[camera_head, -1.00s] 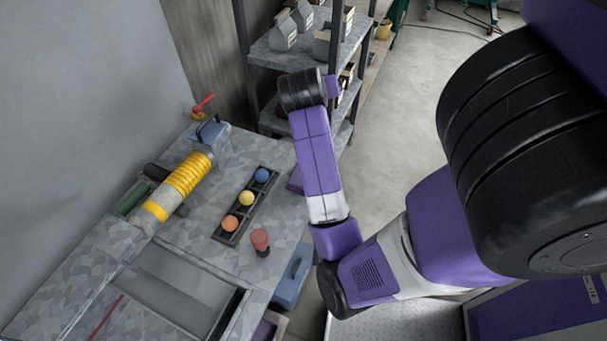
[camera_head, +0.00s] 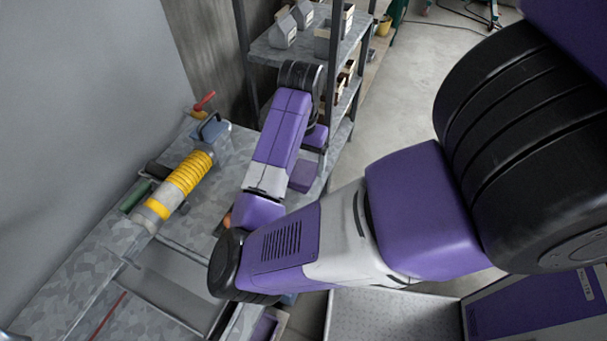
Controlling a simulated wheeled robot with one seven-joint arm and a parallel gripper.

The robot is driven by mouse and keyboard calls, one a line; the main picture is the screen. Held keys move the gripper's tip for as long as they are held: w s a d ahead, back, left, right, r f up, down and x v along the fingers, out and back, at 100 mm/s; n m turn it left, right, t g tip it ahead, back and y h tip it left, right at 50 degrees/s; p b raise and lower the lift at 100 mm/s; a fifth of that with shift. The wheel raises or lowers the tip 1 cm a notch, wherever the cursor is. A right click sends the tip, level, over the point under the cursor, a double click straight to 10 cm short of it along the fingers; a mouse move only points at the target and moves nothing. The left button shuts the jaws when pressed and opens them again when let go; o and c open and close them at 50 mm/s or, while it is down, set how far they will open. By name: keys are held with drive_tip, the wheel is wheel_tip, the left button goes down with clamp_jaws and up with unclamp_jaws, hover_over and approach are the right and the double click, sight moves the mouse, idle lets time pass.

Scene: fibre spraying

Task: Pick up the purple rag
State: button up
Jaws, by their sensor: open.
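A flat purple patch (camera_head: 304,176), which looks like the purple rag, lies at the right edge of the grey workbench (camera_head: 85,260), close to the shelf. It shows just right of my purple forearm, below my wrist. My arm reaches over the bench and covers part of it. My gripper does not show, so its place relative to the rag cannot be seen.
A yellow ribbed hose piece (camera_head: 188,172) and a blue vise-like tool (camera_head: 211,135) are on the bench. A metal shelf (camera_head: 275,56) with several small house-shaped boxes stands behind my wrist.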

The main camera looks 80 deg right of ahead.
sight(301, 175)
drive_tip(key=shift+a+f+p, duration=0.2)
drive_tip(key=shift+f+p, duration=0.3)
drive_tip(key=shift+f, duration=2.1)
drive_tip(key=c, duration=1.4)
